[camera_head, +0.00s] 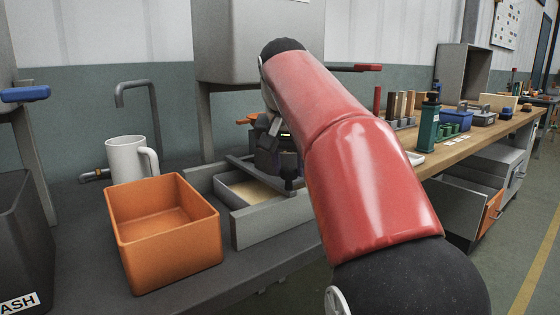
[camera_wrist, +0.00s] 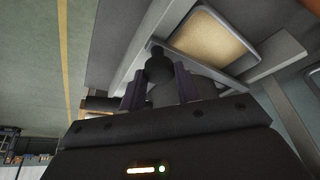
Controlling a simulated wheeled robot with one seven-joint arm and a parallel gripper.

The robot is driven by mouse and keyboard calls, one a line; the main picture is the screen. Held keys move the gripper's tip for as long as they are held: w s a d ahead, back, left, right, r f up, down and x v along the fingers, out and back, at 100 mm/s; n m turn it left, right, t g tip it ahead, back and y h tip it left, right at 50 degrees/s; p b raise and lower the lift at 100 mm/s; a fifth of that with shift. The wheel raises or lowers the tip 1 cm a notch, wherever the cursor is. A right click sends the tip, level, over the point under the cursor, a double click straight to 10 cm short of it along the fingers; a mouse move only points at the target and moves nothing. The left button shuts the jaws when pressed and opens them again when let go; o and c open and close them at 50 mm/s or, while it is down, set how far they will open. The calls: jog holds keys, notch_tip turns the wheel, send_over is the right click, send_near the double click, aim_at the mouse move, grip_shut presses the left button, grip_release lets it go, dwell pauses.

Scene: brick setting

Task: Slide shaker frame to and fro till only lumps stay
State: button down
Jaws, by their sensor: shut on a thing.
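The shaker frame (camera_head: 222,187) is a light shallow tray with tan sand (camera_head: 250,192) in it, set between grey rails (camera_head: 275,219) on the bench. In the wrist view the sand (camera_wrist: 212,42) looks fairly even, and I cannot make out lumps. My gripper (camera_head: 289,178) is at the frame's right end, partly hidden by my red arm. In the wrist view its two fingers (camera_wrist: 158,82) are shut on an upright black knob (camera_wrist: 157,62) beside the tray. The frame's right end is hidden in the head view.
An orange bin (camera_head: 165,240) stands close to the left of the rails, with a white mug (camera_head: 130,160) behind it. A grey hopper (camera_head: 225,40) hangs above. A dark trash bin (camera_head: 22,235) is far left. Bottles and blocks crowd the right bench.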

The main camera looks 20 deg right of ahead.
jog(key=c, duration=1)
grip_release()
jog(key=shift+r, duration=0.1)
jog(key=p+v, duration=0.1)
jog(key=v, duration=0.6)
jog(key=shift+s+a+r+p, duration=0.1)
jog(key=shift+s+r+p, duration=0.05)
jog(key=shift+r+p, duration=0.15)
